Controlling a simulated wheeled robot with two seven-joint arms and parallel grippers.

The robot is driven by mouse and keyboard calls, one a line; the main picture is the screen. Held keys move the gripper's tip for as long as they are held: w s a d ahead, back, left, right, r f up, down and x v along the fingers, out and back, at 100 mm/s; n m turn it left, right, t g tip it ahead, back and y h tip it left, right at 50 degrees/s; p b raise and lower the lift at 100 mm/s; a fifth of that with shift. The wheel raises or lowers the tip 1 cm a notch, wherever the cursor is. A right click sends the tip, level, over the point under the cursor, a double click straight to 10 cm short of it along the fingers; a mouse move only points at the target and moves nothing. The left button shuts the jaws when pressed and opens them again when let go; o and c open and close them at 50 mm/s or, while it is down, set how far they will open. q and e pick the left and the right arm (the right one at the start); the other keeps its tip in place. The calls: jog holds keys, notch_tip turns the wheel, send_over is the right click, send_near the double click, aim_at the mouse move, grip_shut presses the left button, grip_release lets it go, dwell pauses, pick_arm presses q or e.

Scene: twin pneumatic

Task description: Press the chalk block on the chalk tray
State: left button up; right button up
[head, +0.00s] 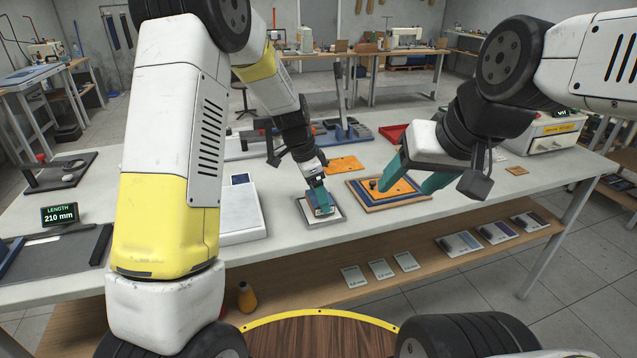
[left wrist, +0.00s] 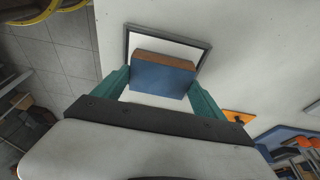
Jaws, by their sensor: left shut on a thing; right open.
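The chalk block (head: 323,211) is blue with a brown layer, and my left gripper (head: 320,202) is shut on it. In the left wrist view, the block (left wrist: 160,80) sits between the two teal fingers (left wrist: 160,92). The chalk tray (head: 340,219) is a shallow square with a grey rim and white inside; its rim also shows in the left wrist view (left wrist: 168,31). The block is over the tray; whether it touches the white surface I cannot tell. My right gripper (head: 406,189) is open above an orange sheet on a board.
The orange sheet (head: 401,186) lies on a blue-edged wooden board (head: 372,204) right of the tray. Another orange sheet (head: 345,164) lies behind. A white slab (head: 240,225) stands left of the tray. A length display (head: 60,215) is at far left. The table's front edge is close to the tray.

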pick_arm(q)
jog(key=shift+f, duration=0.55)
dwell(1.1)
jog(key=shift+r, duration=0.1)
jog(key=shift+r, duration=1.25)
jog(key=shift+s+d+r, duration=0.15)
jog(key=shift+s+r, duration=0.35)
jog(key=shift+r, duration=0.25)
jog(key=shift+s+d+r, duration=0.15)
jog(key=shift+s+r, duration=0.3)
jog(key=shift+r, duration=0.3)
jog(key=shift+s+d+r, duration=0.15)
jog(key=shift+s+r, duration=0.35)
jog(key=shift+r, duration=0.25)
